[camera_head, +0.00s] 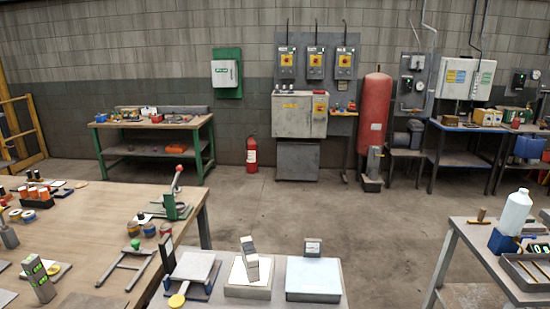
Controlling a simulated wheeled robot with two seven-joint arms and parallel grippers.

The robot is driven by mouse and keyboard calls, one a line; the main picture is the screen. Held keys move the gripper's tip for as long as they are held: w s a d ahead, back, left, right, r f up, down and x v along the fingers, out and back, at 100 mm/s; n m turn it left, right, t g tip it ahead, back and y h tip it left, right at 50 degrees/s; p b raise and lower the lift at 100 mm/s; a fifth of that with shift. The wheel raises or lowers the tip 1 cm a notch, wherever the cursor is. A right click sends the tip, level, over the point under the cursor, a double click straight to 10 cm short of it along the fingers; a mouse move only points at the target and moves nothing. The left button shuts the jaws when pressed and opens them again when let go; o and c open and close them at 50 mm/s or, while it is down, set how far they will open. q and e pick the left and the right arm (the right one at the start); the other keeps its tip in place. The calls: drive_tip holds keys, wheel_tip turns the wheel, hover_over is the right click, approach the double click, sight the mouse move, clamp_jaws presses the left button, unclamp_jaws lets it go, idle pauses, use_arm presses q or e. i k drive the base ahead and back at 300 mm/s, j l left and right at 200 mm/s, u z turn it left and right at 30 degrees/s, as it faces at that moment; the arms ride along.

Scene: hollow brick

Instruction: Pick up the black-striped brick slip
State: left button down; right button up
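I cannot make out a black-striped brick slip for certain. A narrow grey block (250,258) with a darker band stands tilted on a pale square plate (247,290) at the front centre; it may be the slip, but it is too small to tell. Another grey block (40,279) with bright green marks stands upright at the front left of the wooden bench.
A wooden bench (95,215) with jars, tools and a green hand press (176,208) fills the left. A pale box-like plate (313,277) is at front centre. A side table (470,240) with a white bottle (515,212) is right. Open floor lies beyond.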

sight(250, 260)
drive_tip(key=i+j+u, duration=0.2)
drive_tip(key=u, duration=0.2)
drive_tip(key=i+j+u, duration=0.15)
drive_tip(key=u, duration=0.25)
drive_tip(key=i+u, duration=0.4)
drive_tip(key=k, duration=0.05)
